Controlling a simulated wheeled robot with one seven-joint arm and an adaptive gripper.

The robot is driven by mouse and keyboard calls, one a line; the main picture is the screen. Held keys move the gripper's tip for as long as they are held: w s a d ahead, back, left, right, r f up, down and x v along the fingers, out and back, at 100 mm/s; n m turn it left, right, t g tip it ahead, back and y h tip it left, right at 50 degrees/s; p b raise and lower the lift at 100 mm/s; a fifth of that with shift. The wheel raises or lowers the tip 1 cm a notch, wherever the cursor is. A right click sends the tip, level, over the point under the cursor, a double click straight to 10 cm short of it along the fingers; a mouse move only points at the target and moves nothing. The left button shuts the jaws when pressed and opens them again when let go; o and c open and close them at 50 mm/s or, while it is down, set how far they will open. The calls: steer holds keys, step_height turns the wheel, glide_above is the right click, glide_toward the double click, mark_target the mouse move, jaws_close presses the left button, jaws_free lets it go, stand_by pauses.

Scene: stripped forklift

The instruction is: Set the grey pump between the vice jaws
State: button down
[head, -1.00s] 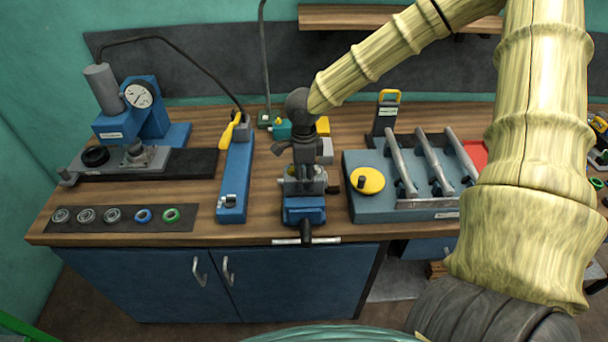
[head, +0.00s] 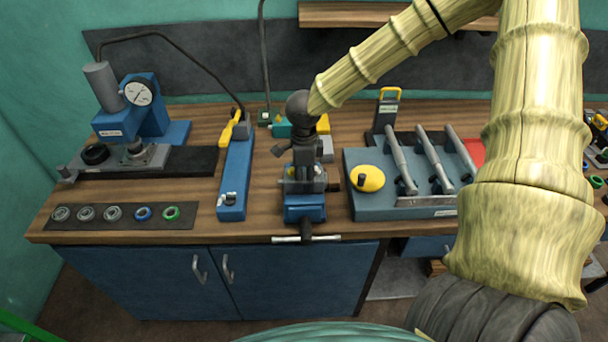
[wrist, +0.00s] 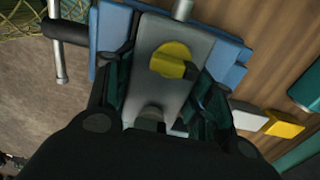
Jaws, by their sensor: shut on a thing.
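The grey pump (wrist: 150,35) with a yellow round part (wrist: 172,58) is between the dark fingers of my gripper (wrist: 165,95) in the wrist view. In the head view the pump (head: 300,186) is mostly hidden by my gripper (head: 303,163), which points down over the vice. The blue vice (head: 304,213) stands at the bench's front edge, its handle bar facing front. In the wrist view the vice's blue parts (wrist: 228,60) show on both sides of the pump. The pump is at jaw level, but I cannot tell whether the jaws touch it.
A long blue fixture (head: 235,175) with a yellow handle stands left of the vice. A blue-grey box (head: 372,206) with a yellow knob and several grey levers stands close on the right. Teal and yellow items (head: 322,124) lie behind the vice.

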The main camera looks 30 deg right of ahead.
steer(key=shift+f, duration=0.2)
steer(key=c, duration=0.5)
jaws_free()
steer(key=o, duration=0.5)
steer(key=shift+r+p, duration=3.9)
steer(key=shift+r, duration=0.1)
